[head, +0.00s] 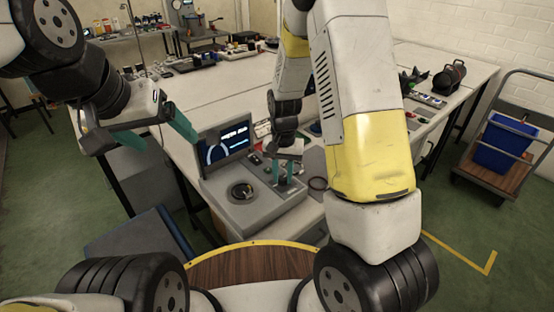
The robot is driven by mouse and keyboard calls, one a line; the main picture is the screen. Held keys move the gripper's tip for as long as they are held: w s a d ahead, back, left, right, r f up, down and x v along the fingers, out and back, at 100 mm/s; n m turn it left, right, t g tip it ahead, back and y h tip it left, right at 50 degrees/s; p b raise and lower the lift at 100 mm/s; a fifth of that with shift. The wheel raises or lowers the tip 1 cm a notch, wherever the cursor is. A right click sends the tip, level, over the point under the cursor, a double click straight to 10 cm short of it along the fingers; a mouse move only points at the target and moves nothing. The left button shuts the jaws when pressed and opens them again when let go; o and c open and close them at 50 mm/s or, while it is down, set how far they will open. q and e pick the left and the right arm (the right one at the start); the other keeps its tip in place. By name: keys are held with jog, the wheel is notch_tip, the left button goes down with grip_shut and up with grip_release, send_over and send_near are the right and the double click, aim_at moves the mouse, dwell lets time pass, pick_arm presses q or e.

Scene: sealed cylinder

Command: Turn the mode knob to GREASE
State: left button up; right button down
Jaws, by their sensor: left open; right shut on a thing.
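A grey console (265,210) stands at the table's near corner, with a lit screen (228,150) tilted up at its back. A round dark recess with a metal centre (241,191) is in its top. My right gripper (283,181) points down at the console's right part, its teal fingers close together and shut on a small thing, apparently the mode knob. The knob is hidden by the fingers, and its markings cannot be read. My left gripper (155,138) is open and empty, in the air left of the screen.
A cart with a blue bin (500,142) stands at right.

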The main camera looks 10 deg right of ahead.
aim_at(283, 177)
jog(key=shift+m, duration=0.6)
jog(key=c, duration=1.1)
grip_release()
notch_tip(283, 177, up, 8)
jog(key=shift+f, duration=0.1)
